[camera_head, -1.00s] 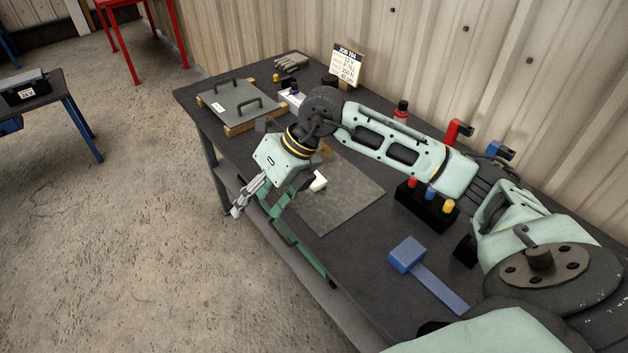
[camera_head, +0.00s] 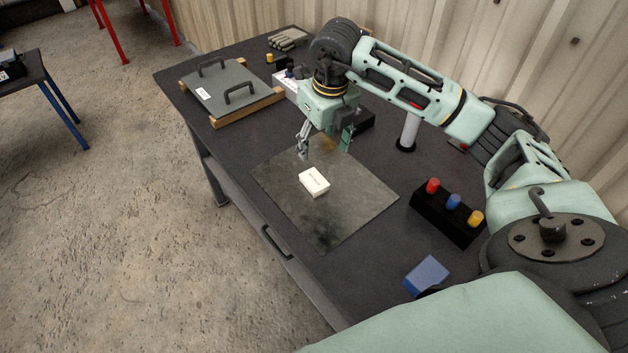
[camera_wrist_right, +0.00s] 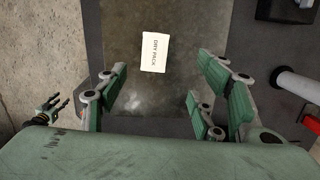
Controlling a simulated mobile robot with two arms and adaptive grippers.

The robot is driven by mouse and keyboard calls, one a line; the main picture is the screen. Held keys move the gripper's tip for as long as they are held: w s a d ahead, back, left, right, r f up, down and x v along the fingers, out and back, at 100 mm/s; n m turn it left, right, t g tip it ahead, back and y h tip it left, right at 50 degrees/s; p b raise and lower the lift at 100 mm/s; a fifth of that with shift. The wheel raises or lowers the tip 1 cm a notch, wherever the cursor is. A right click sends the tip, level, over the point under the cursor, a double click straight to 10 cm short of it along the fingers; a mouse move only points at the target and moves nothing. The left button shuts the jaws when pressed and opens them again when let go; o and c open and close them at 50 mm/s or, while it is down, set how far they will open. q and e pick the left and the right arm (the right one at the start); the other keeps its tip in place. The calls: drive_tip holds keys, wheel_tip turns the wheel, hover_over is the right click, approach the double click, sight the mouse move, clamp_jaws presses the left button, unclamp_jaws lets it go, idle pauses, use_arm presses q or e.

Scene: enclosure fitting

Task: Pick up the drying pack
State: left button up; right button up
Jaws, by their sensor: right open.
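The drying pack (camera_head: 314,182) is a small white box with dark print, lying flat on the grey mat (camera_head: 340,215). In the right wrist view the pack (camera_wrist_right: 154,52) reads "DRY PACK" and lies beyond the finger pads, roughly between their lines. My right gripper (camera_head: 325,147) is open and empty, pointing down over the mat's far end, apart from the pack. Its green-padded fingers (camera_wrist_right: 172,88) stand wide apart in the right wrist view. What looks like my left gripper (camera_wrist_right: 55,108) shows small at that view's left edge; its jaw state is unclear.
A grey plate with two handles (camera_head: 228,88) rests on wooden strips at the far left. A black block with red, blue and yellow caps (camera_head: 447,212) stands right of the mat. A blue block (camera_head: 427,275) is nearer. A white cylinder (camera_head: 408,130) stands behind the mat.

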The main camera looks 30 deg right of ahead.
use_arm(q)
drive_tip(key=s+a+f+g+b, duration=0.1)
drive_tip(key=s+a+f+b, duration=0.25)
drive_tip(key=s+f, duration=0.2)
use_arm(e)
approach(314, 180)
drive_tip(key=shift+w+d+f, duration=0.15)
drive_tip(key=shift+d+f, duration=0.35)
drive_tip(key=shift+f, duration=0.3)
wheel_tip(314, 180, down, 2)
drive_tip(key=shift+w+a+f+p, duration=0.1)
drive_tip(key=shift+a+p, duration=0.05)
drive_tip(key=shift+p, duration=0.35)
drive_tip(key=f, duration=0.1)
drive_tip(key=f+p, duration=0.1)
drive_tip(key=f, duration=0.2)
drive_tip(key=shift+w+a+f+p, duration=0.25)
drive_tip(key=shift+w+f+p, duration=0.05)
drive_tip(key=shift+w, duration=0.05)
drive_tip(key=shift+f, duration=0.15)
drive_tip(key=c, duration=0.3)
use_arm(q)
drive_tip(key=w+d+r, duration=0.2)
drive_tip(key=r, duration=0.1)
drive_tip(key=shift+w+r, duration=0.1)
use_arm(e)
drive_tip(key=c, duration=1)
